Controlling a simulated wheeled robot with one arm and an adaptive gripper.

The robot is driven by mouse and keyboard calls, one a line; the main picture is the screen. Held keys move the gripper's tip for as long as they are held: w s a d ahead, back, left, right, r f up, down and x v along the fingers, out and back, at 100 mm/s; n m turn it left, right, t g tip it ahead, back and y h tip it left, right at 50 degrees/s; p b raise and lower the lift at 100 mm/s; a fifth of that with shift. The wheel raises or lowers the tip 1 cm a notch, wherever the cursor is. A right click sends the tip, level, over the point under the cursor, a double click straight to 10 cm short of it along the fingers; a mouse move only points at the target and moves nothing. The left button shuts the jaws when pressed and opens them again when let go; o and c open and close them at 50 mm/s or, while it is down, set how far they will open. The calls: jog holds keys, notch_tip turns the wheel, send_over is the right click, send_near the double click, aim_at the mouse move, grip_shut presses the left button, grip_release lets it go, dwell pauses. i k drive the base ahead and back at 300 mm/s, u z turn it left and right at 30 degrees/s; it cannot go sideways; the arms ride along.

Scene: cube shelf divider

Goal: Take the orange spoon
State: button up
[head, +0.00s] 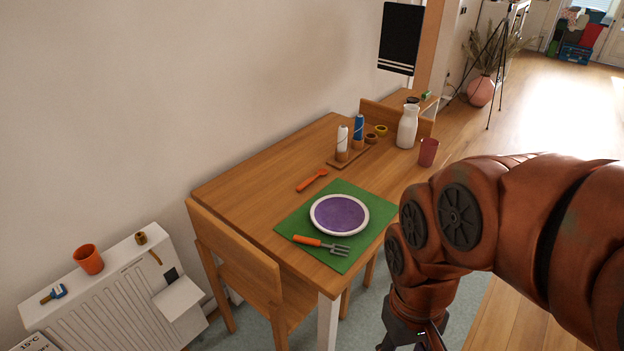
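The orange spoon (312,180) lies flat on the wooden table (240,178), just beyond the far-left edge of the green placemat (293,222). My gripper (412,343) is at the bottom edge of the head view, in front of the table's right side and well away from the spoon. Only its dark upper part shows; its fingertips are cut off, so its opening cannot be judged.
A purple plate (340,214) and an orange-handled fork (322,245) lie on the placemat. A chair (235,254) is at the near left. The table's left part is bare.

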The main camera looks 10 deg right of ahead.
aim_at(322, 172)
jog(key=z, duration=0.05)
jog(key=k, duration=0.2)
jog(key=u, duration=0.6)
jog(key=i, duration=0.85)
jog(key=u, duration=0.6)
